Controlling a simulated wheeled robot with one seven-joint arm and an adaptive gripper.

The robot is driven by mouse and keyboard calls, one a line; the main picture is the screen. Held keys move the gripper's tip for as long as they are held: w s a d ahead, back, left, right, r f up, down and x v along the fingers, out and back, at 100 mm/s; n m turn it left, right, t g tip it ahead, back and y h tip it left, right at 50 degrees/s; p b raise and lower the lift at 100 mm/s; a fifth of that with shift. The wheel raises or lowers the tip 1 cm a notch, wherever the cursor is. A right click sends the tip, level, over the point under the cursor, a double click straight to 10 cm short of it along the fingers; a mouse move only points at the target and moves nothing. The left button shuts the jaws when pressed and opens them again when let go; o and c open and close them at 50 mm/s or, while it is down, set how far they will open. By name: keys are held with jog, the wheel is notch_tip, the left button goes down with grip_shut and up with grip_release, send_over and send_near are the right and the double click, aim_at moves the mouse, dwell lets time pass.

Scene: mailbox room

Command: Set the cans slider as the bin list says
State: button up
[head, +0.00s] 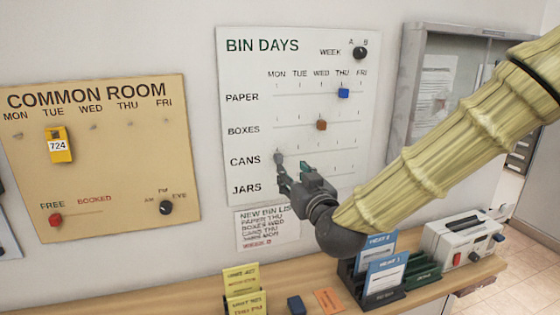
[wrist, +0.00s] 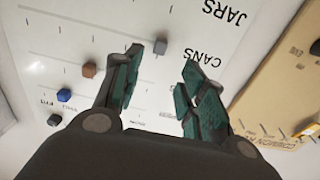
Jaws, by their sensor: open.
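The BIN DAYS board (head: 300,60) hangs on the wall with rows for paper, boxes, cans and jars. The grey cans slider (head: 279,158) stands at the left end of its row, under MON. It also shows in the wrist view (wrist: 160,46), just beyond and between the fingertips. My gripper (head: 291,174) is open and empty in front of the board's lower left, its fingers apart (wrist: 162,62). The bin list (head: 267,228) below the board is partly hidden on its right; its small cans line appears to read THU. The jars slider cannot be made out.
The blue paper slider (head: 343,93) is under THU and the brown boxes slider (head: 321,125) under WED. The black week knob (head: 360,53) is at the top right. The cans row looks clear to the right. A shelf (head: 210,302) with card holders runs below.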

aim_at(280, 160)
jog(key=p+x, duration=0.2)
jog(key=x, duration=0.6)
jog(key=shift+w+d+p, duration=0.1)
jog(key=shift+w+p, duration=0.05)
jog(key=shift+p, duration=0.25)
jog(key=shift+x, duration=0.85)
jog(key=shift+f, duration=0.15)
jog(key=shift+c, duration=0.2)
grip_shut()
